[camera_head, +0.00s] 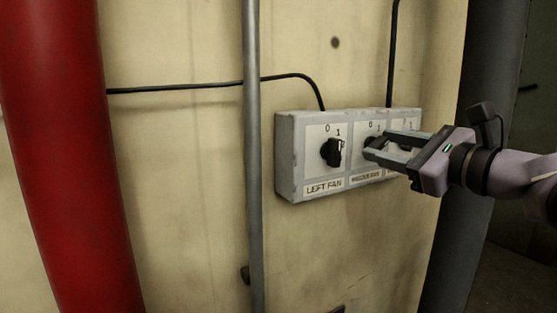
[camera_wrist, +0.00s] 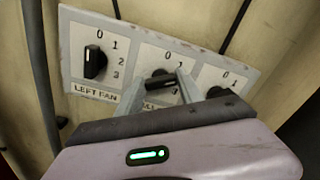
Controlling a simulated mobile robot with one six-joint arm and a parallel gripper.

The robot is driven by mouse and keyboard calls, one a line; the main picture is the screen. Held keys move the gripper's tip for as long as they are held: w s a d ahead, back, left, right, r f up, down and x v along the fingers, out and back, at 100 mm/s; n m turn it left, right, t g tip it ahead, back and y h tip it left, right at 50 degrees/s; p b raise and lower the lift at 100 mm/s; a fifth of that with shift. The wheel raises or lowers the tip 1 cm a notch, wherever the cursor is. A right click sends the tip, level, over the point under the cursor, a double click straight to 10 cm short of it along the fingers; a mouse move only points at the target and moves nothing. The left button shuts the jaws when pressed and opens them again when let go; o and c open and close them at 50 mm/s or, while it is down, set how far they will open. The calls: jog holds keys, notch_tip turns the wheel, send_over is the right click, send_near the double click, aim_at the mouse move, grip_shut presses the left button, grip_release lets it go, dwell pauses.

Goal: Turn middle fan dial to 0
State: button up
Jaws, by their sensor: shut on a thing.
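The control box (camera_head: 285,160) is a grey wall panel with several black dials. The middle fan dial (camera_wrist: 158,80) sits between my gripper's fingers in the wrist view. Its label is partly covered, and its exact setting is hard to read; the 0 and 1 marks show above it. In the head view the middle dial (camera_head: 370,142) is mostly hidden behind the fingers. My gripper (camera_head: 388,147) reaches in from the right and is shut on this dial; it also shows in the wrist view (camera_wrist: 160,88).
The left fan dial (camera_head: 332,152) is close on the left, and another dial (camera_wrist: 219,92) is close on the right. A thin grey pipe (camera_head: 253,200) and a thick red pipe (camera_head: 70,150) run down the wall left of the box. Black cables (camera_head: 200,86) lead to the box.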

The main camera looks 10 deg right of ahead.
jog(key=n+b, duration=0.7)
jog(key=b, duration=0.1)
jog(key=n+b, duration=0.4)
jog(key=shift+a+f+n, duration=0.1)
jog(key=shift+f+n, duration=0.2)
dwell(0.4)
jog(key=o, duration=1.4)
jog(key=shift+s+r, duration=0.1)
jog(key=b+v, duration=0.1)
jog(key=v, duration=1.6)
jog(key=shift+s, duration=0.15)
